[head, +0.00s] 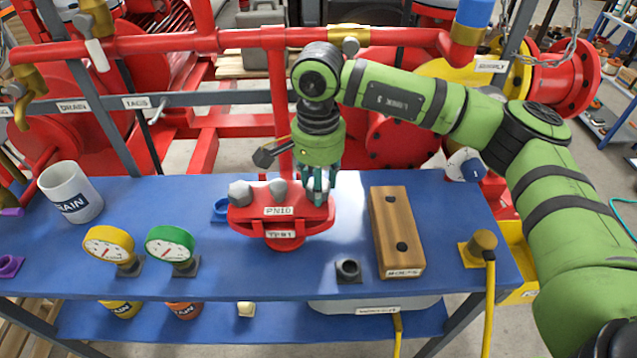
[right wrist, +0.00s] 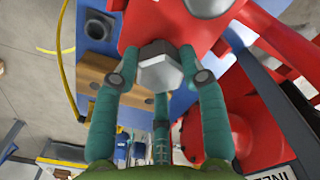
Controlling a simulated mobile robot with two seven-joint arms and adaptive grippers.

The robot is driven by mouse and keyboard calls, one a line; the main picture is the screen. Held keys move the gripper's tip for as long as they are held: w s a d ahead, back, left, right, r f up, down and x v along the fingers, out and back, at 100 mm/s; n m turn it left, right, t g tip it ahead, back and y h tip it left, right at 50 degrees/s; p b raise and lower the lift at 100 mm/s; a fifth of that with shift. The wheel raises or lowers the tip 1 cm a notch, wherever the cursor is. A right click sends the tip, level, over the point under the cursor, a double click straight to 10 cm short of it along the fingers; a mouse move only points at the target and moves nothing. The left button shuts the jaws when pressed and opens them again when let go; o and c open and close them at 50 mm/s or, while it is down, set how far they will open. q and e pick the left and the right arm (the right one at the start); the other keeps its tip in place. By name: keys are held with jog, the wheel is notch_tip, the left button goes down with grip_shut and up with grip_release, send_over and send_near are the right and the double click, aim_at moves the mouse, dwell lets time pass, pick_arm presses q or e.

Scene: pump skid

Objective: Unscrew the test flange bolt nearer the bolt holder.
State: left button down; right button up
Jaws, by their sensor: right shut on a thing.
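The red test flange (head: 280,215), labelled PN10, stands on the blue bench. Two grey hex bolt heads show on it, one at the left (head: 240,192) and one near the middle (head: 278,188). My right gripper (head: 318,190) points down over the flange's right end, on the side of the wooden bolt holder (head: 397,240). In the right wrist view its teal fingers close around a grey hex bolt head (right wrist: 160,68) on the red flange (right wrist: 190,22). How far the bolt sits in the flange is hidden. The holder has two dark holes. My left gripper is out of view.
A small dark socket (head: 347,270) stands left of the holder. Yellow (head: 108,245) and green (head: 170,244) gauges and a white mug (head: 70,192) are at the left. A brass fitting with a yellow cable (head: 482,245) is at the right. Red pipes run behind.

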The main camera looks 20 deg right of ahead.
jog(key=o, duration=1.2)
jog(key=shift+o, duration=0.2)
notch_tip(320, 180, up, 12)
